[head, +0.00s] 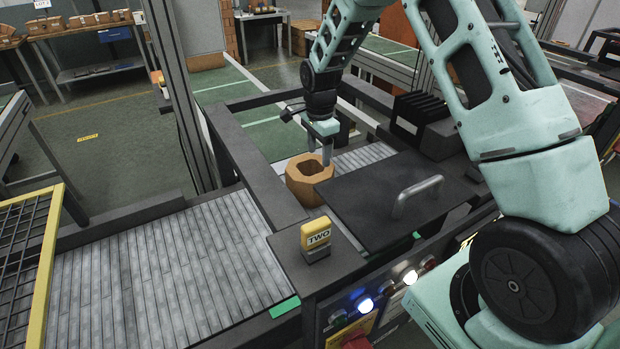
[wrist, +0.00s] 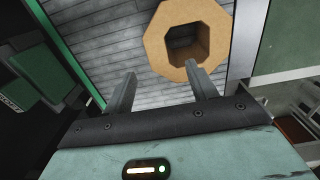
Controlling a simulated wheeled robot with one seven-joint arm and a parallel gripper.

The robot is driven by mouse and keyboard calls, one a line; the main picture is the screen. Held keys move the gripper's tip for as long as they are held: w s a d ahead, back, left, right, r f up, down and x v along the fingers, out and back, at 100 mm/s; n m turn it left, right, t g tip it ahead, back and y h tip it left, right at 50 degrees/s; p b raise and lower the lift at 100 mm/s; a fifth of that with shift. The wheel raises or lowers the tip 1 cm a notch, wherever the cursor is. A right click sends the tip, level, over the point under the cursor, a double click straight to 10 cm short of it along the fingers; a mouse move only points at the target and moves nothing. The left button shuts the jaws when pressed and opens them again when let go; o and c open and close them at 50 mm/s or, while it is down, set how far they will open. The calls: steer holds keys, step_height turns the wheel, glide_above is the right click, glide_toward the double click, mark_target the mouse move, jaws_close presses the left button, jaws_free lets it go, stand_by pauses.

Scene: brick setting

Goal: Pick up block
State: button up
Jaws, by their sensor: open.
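A dark cover with a metal handle (head: 417,195) lies right of the block. A yellow "TWO" marker (head: 316,235) stands on the frame in front. The roller conveyor (head: 170,265) at the left is empty. A yellow-framed mesh panel (head: 28,265) stands at far left.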

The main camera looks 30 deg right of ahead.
mark_target(319, 176)
step_height(319, 176, down, 7)
steer(key=shift+r+p, duration=0.1)
steer(key=shift+p, duration=0.95)
steer(key=shift+s+f+p, duration=0.2)
steer(key=shift+f+p, duration=0.4)
steer(key=shift+p, duration=0.1)
steer(key=shift+f+p, duration=0.9)
steer(key=shift+f, duration=1.15)
jaws_close()
steer(key=shift+r, duration=0.15)
